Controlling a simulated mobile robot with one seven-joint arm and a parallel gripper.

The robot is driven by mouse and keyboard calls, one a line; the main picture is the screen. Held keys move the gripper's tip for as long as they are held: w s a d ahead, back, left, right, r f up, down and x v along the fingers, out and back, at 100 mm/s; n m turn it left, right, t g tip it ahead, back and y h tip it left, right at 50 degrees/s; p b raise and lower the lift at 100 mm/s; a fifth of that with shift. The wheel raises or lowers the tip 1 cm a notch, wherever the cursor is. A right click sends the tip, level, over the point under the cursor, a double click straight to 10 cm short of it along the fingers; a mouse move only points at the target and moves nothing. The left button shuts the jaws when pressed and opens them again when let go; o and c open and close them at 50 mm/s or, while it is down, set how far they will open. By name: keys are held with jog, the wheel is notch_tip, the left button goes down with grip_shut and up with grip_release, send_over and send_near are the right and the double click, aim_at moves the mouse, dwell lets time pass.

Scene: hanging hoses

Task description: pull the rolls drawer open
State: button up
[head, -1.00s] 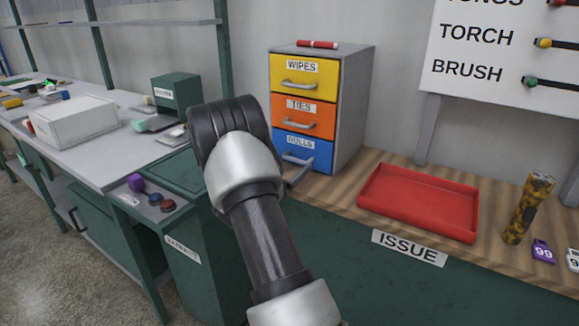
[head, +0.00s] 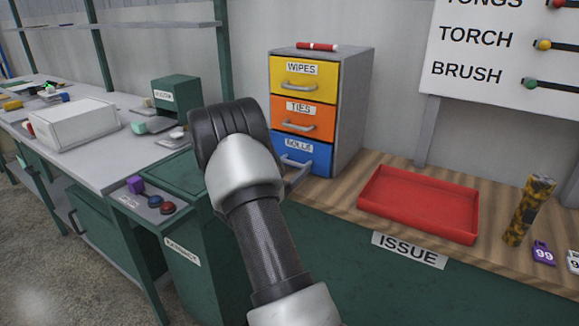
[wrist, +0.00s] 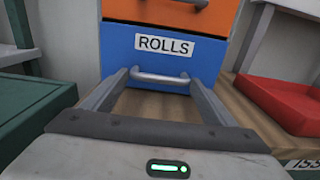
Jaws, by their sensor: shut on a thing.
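The blue rolls drawer (head: 318,158) is the lowest of three in a grey cabinet, under the orange ties drawer (head: 303,120) and the yellow wipes drawer (head: 305,80). Its front looks flush with the others, so it appears closed. In the wrist view the ROLLS label (wrist: 166,46) sits above the silver bar handle (wrist: 160,76). My gripper (wrist: 158,82) is shut on this handle, one finger at each end of the bar.
A red tray (head: 418,204) lies on the wooden counter to the right of the cabinet. A patterned torch (head: 528,210) stands farther right. A green bin (head: 190,240) is left of my arm. A red marker (head: 317,46) lies on top of the cabinet.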

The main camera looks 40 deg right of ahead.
jog(key=p+v, duration=0.1)
jog(key=v, duration=1.3)
jog(key=shift+a, duration=0.15)
jog(key=o, duration=1.3)
jog(key=shift+c, duration=0.2)
jog(key=p+v, duration=0.2)
jog(key=v, duration=1.5)
jog(key=shift+a, duration=0.2)
